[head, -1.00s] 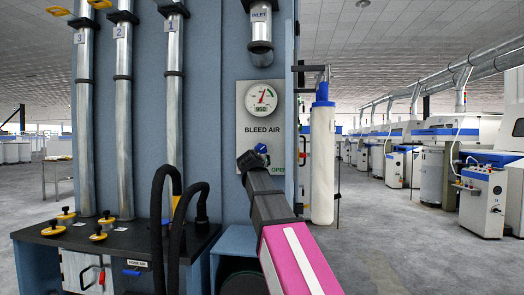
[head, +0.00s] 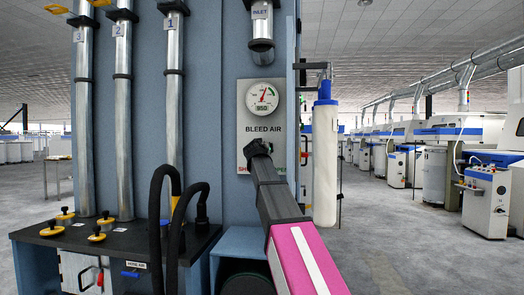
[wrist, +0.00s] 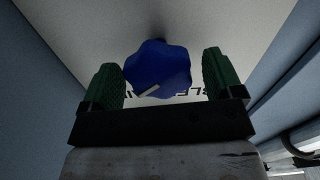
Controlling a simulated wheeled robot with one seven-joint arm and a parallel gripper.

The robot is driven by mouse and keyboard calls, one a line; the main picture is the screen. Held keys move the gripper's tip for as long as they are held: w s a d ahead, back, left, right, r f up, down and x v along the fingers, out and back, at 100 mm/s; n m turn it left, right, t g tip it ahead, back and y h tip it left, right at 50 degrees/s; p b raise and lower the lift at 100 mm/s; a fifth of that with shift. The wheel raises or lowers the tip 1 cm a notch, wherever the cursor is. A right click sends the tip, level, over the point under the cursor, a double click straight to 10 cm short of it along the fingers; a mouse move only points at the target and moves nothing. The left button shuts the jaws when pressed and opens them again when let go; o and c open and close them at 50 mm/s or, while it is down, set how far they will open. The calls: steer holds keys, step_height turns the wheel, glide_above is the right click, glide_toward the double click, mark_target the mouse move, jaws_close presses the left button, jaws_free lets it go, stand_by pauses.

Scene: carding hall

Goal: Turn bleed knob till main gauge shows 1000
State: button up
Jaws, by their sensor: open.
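The main gauge (head: 262,96) is a white dial on a grey plate labelled BLEED AIR; its display reads 950. The bleed knob is hidden behind my gripper in the head view. In the wrist view the blue lobed bleed knob (wrist: 158,70) has a pale pointer mark at its lower left. My gripper (wrist: 165,82) is open, with one green fingertip on each side of the knob. A gap shows on both sides, wider at the right. My gripper also shows in the head view (head: 258,148), in front of the plate below the gauge.
Metal pipes (head: 174,110) run down the panel at left. Black hoses (head: 160,205) rise from the dark bench (head: 45,238). Open floor lies at right.

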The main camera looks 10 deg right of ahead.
steer(key=shift+x, duration=0.8)
steer(key=c, duration=0.9)
steer(key=shift+n, duration=0.3)
steer(key=shift+f+n, duration=0.1)
steer(key=shift+n, duration=2.6)
